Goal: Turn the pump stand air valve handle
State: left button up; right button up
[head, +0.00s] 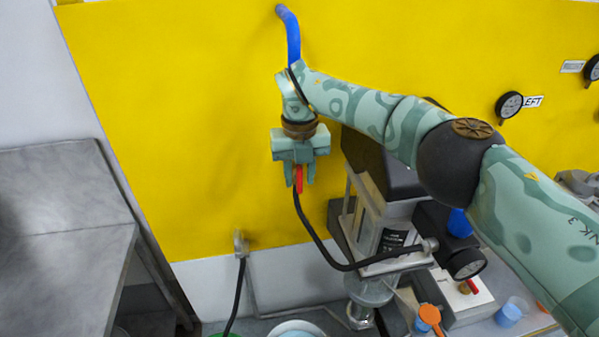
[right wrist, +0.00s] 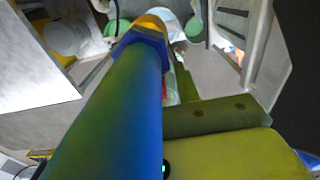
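The red valve handle (head: 299,181) hangs below a blue hose (head: 290,38) in front of the yellow wall. My right gripper (head: 299,184) points down around it. The handle shows between the two fingertips, with what looks like a narrow gap beside it. Contact cannot be told. The valve body is hidden behind my gripper and wrist. In the right wrist view the blue hose (right wrist: 118,110) fills the middle and hides most of the fingers and the handle. My left gripper is not in view.
The pump stand (head: 385,195) is right of the gripper, behind my right arm. A black hose (head: 325,254) runs from below the gripper to it. A grey metal table (head: 60,230) is at left. Gauges (head: 508,105) are on the wall at right. The wall left of the gripper is clear.

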grip_shut()
jog(key=shift+y, duration=0.3)
jog(key=shift+w+d+g+y+b, duration=0.15)
jog(key=shift+y+b, duration=0.1)
jog(key=shift+y, duration=0.35)
jog(key=shift+s+d+g+y+b, duration=0.1)
jog(key=shift+d+g+y+b, duration=0.1)
jog(key=shift+y, duration=0.4)
jog(key=shift+w+d+f+g+y+b, duration=0.15)
jog(key=shift+y+b, duration=0.4)
jog(key=shift+y, duration=0.35)
jog(key=shift+s+r+g+y+b, duration=0.1)
jog(key=shift+y+b, duration=0.4)
jog(key=shift+y, duration=0.4)
jog(key=shift+o, duration=0.9)
grip_release()
jog(key=shift+w, duration=0.1)
